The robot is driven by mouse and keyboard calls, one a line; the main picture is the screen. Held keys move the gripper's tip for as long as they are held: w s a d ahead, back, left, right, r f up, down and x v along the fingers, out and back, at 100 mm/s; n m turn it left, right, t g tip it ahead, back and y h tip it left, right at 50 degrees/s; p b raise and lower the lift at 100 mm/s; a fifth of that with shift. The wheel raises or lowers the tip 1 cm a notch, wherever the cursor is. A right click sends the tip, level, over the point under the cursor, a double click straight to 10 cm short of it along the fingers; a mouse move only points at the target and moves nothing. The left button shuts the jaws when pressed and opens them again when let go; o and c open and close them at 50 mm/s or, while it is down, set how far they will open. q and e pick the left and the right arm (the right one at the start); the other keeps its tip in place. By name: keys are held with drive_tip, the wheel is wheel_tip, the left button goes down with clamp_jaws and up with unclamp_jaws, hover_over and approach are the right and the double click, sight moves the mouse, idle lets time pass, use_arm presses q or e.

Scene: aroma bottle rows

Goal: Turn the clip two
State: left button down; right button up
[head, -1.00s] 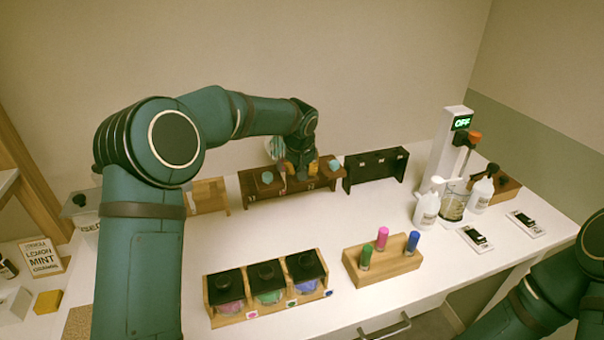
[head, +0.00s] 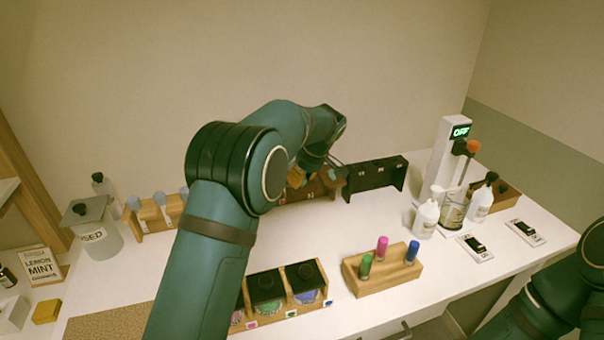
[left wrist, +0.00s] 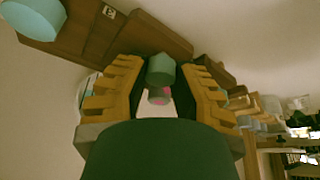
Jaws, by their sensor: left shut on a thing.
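The brown rack (head: 318,189) stands by the back wall, largely hidden behind my left arm in the head view. My left gripper (head: 297,178) is at this rack, its orange fingers partly showing. In the left wrist view, my left gripper (left wrist: 163,68) has its ridged yellow fingers on either side of a teal-topped piece (left wrist: 161,70) and is shut on it. A small pink spot shows below that top. Another teal top (left wrist: 32,18) stands on the brown rack (left wrist: 85,35). I cannot tell how far the held piece is turned. My right gripper is out of view.
A black rack (head: 376,176) stands right of the brown one. A wooden block (head: 382,275) holds green, pink and blue tubes. Black-lidded jars (head: 266,285) stand in front. A rack of blue-capped tubes (head: 160,214) is at left. The counter middle is clear.

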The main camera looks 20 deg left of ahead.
use_arm(q)
drive_tip(key=shift+f+n+g+y+p, duration=0.15)
drive_tip(key=shift+n+g+p, duration=0.25)
drive_tip(key=shift+n, duration=0.35)
drive_tip(key=shift+r+n+g+y+p, duration=0.1)
drive_tip(key=shift+n+g+y+p, duration=0.1)
drive_tip(key=shift+n+p, duration=0.45)
drive_tip(key=shift+s+f+n, duration=0.1)
drive_tip(key=shift+n, duration=0.2)
drive_tip(key=c, duration=1)
unclamp_jaws()
drive_tip(key=v, duration=1.2)
drive_tip(key=shift+a, duration=0.2)
